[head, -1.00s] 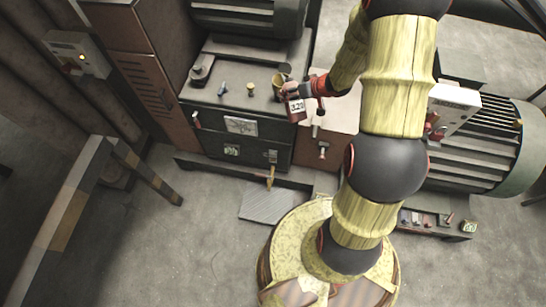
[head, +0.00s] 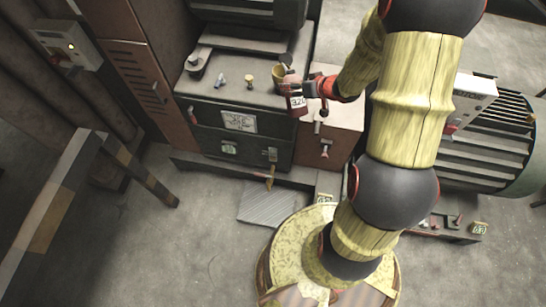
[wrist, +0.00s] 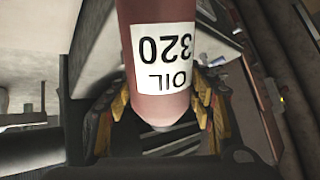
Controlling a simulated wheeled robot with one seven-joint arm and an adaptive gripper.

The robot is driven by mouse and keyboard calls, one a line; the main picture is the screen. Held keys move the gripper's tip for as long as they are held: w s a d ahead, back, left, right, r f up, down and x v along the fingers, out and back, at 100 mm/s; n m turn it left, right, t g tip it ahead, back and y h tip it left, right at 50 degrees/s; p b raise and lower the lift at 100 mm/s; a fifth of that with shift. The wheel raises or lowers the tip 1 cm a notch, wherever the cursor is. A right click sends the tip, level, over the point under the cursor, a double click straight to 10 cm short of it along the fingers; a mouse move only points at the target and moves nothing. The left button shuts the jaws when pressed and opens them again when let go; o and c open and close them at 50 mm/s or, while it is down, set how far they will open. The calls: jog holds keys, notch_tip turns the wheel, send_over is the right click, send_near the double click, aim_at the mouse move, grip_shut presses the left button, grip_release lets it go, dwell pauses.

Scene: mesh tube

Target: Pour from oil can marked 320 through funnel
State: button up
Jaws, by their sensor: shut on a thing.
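The oil can marked 320 (head: 296,103) is dark red with a white label. My gripper (head: 311,89) is shut on it, above the right front edge of the machine top. In the wrist view the can (wrist: 158,60) stands between the yellow-edged fingers (wrist: 160,115), its label reading OIL 320 upside down. A brass-coloured cup shape, likely the funnel (head: 277,76), is just left of and behind the can, close to it. The can and gripper partly cover that area, so I cannot tell whether they touch. No flowing oil is visible.
The machine (head: 225,95) has small fittings on its top, including a brass knob (head: 249,81). A brown box with a valve (head: 327,140) stands to its right. A finned motor (head: 490,150) is further right. Open floor (head: 130,250) lies at the front left.

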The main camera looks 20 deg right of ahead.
aim_at(297, 80)
jog(key=shift+f+t+b, duration=0.4)
jog(key=shift+b, duration=1.3)
jog(key=shift+r, duration=0.1)
jog(key=shift+b, duration=0.3)
jog(key=f+t+b, duration=0.1)
jog(key=b, duration=0.2)
jog(key=shift+w, duration=0.1)
jog(key=t+b, duration=0.1)
jog(key=b, duration=0.3)
jog(key=f+t+b, duration=0.1)
jog(key=b, duration=0.3)
jog(key=shift+w+n, duration=0.3)
jog(key=shift+w, duration=0.1)
jog(key=shift+r, duration=0.1)
notch_tip(297, 80, up, 6)
jog(key=p, duration=0.6)
